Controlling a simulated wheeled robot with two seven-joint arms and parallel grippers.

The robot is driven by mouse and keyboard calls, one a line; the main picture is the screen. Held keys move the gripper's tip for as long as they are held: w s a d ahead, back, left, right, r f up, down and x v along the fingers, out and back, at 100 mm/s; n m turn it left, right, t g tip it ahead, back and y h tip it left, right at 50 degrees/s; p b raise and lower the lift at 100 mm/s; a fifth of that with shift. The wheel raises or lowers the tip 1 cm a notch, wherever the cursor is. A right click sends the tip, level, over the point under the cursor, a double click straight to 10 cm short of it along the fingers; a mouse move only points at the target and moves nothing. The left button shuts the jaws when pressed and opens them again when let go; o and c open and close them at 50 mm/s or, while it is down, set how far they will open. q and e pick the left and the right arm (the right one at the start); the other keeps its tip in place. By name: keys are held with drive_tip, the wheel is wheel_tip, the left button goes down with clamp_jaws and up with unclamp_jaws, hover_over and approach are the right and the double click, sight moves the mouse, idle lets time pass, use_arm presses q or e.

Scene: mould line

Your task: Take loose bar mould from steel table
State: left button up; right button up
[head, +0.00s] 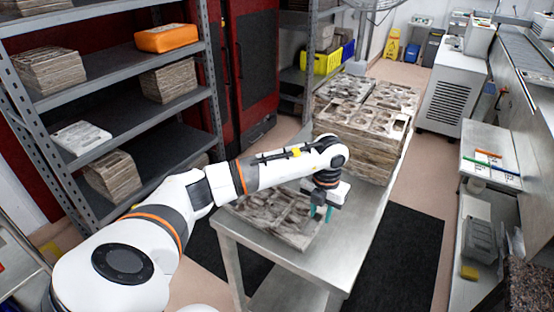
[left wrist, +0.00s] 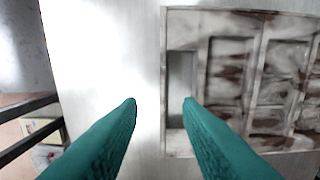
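A loose bar mould (head: 268,216), a grey-brown stained plate with rectangular cavities, lies flat on the near part of the steel table (head: 352,238). My left gripper (head: 321,213) points down at its right-hand edge. In the left wrist view the mould (left wrist: 232,60) fills the right side, on bare table (left wrist: 100,50). The teal fingers (left wrist: 160,101) are apart and empty, one over bare table and one over the slot behind the mould's rim. Whether the tips reach below the rim I cannot tell. My right gripper is not in view.
Tall stacks of moulds (head: 362,142) stand on the table's far part. A grey shelf rack (head: 125,105) with more moulds and an orange box (head: 166,38) is at left. A side bench (head: 490,168) is at right. Dark mats (head: 412,250) lie on the floor.

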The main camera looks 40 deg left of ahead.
sight(317, 226)
use_arm(q)
drive_tip(key=shift+s+f+p, duration=0.1)
drive_tip(key=shift+f+p, duration=0.45)
drive_tip(key=shift+f, duration=0.1)
wheel_tip(317, 226, down, 4)
drive_tip(key=shift+a+r+p, duration=0.15)
drive_tip(key=shift+p, duration=0.5)
drive_tip(key=shift+f, duration=0.3)
clamp_jaws()
